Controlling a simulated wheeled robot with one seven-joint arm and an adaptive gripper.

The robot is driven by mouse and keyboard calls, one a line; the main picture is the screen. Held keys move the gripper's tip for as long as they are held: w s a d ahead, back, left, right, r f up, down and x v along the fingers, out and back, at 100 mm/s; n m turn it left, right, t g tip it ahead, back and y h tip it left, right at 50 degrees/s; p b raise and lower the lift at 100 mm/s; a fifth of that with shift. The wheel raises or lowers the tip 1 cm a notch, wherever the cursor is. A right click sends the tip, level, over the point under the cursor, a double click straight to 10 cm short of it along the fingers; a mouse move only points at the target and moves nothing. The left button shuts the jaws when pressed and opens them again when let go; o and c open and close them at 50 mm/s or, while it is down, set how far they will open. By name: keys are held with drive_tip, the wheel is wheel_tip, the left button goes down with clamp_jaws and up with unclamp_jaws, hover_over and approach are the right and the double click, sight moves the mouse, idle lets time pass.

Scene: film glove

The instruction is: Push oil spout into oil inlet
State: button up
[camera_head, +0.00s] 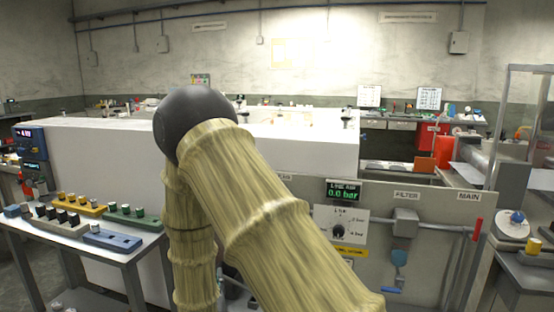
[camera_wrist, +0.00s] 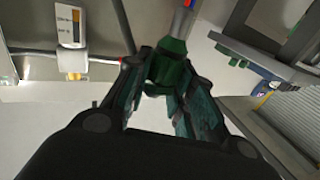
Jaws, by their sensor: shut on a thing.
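In the wrist view my gripper (camera_wrist: 166,75) is shut on a dark green oil can (camera_wrist: 168,62), with one finger on each side of its body. A narrow grey spout (camera_wrist: 178,22) extends from the can toward the top edge. A small red and blue part shows beside the spout's upper end; I cannot tell whether they touch. I cannot make out the oil inlet for certain in either view. In the head view my sleeved arm fills the middle, and the gripper and can are hidden.
In the head view a grey panel (camera_head: 453,207) carries a pressure display (camera_head: 343,191), a knob (camera_head: 339,232) and a filter unit (camera_head: 404,223) on piping. A side table (camera_head: 88,256) with coloured trays stands left. The wrist view shows a white pipe fitting (camera_wrist: 75,62) at upper left.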

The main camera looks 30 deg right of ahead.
drive_tip(key=w+d+r+m+g+h+p, duration=0.2)
drive_tip(key=w+d+r+p, duration=0.1)
drive_tip(key=d+r+p, duration=0.6)
drive_tip(key=w+d+r+m+g+h+p, duration=0.2)
drive_tip(key=w+d+r+g+h+p, duration=0.1)
drive_tip(key=d+r+p, duration=0.6)
drive_tip(key=w+d+r+m+g+h+p, duration=0.2)
drive_tip(key=w+d+r+m+p, duration=0.1)
drive_tip(key=d+r+p, duration=0.7)
wheel_tip(320, 180, up, 3)
drive_tip(key=p, duration=0.3)
drive_tip(key=shift+w+h, duration=0.15)
drive_tip(key=shift+h, duration=0.15)
drive_tip(key=shift+a+f+g+b, duration=0.1)
drive_tip(key=shift+g+b, duration=0.2)
drive_tip(key=shift+g, duration=0.2)
drive_tip(key=shift+f+b, duration=1.75)
drive_tip(key=shift+f, duration=1.05)
drive_tip(key=shift+b, duration=0.45)
drive_tip(key=shift+f+b, duration=1.15)
drive_tip(key=shift+f, duration=0.4)
drive_tip(key=o, duration=1)
